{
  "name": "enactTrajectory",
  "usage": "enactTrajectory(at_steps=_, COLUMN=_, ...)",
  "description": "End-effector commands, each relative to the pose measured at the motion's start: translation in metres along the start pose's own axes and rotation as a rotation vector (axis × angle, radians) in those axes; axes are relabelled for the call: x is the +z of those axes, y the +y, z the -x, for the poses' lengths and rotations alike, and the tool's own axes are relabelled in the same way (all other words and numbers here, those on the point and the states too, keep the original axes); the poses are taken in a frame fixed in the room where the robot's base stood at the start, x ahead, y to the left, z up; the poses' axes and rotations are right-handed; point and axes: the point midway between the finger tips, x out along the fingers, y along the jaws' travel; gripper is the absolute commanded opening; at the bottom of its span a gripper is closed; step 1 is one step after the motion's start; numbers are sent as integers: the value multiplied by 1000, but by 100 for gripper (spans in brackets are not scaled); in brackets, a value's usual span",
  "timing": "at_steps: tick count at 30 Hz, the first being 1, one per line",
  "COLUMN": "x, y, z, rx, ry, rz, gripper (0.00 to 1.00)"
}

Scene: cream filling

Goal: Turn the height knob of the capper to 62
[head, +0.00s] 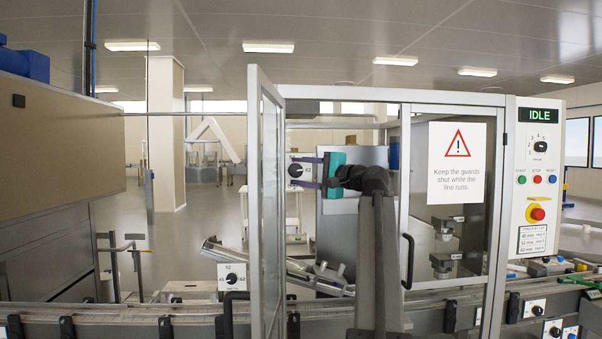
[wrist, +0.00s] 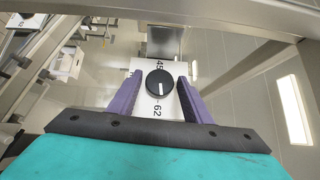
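A round black knob (head: 295,170) sits on a white plate inside the guarded machine; it also shows in the wrist view (wrist: 160,82). There the plate (wrist: 152,102) reads 45 above the knob and 62 below it. The knob's white mark points down in that view, toward the 62. My gripper (head: 305,172) is in front of the plate, with its purple fingers on either side of the knob (wrist: 160,80). The fingers look apart from the knob's rim, with small gaps. Whether the plate names a height setting is too small to read.
An open glass guard door (head: 268,200) stands left of my arm. A second black knob (head: 232,279) on a white plate marked 62 is at lower left. A control panel (head: 538,180) at right reads IDLE. A conveyor (head: 130,318) runs along the front.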

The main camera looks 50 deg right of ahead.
Motion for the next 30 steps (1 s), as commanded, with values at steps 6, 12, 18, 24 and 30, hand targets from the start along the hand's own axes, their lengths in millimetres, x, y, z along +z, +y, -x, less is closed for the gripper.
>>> enactTrajectory(at_steps=6, x=0, y=0, z=0, rx=0, ry=0, rz=0, gripper=13)
enactTrajectory(at_steps=12, x=0, y=3, z=0, rx=-32, ry=1, rz=-31, gripper=13)
enactTrajectory(at_steps=18, x=0, y=3, z=1, rx=-90, ry=1, rz=-90, gripper=13)
enactTrajectory(at_steps=24, x=-1, y=2, z=1, rx=-96, ry=1, rz=-95, gripper=13)
enactTrajectory(at_steps=30, x=-1, y=2, z=1, rx=-96, ry=1, rz=-95, gripper=54)
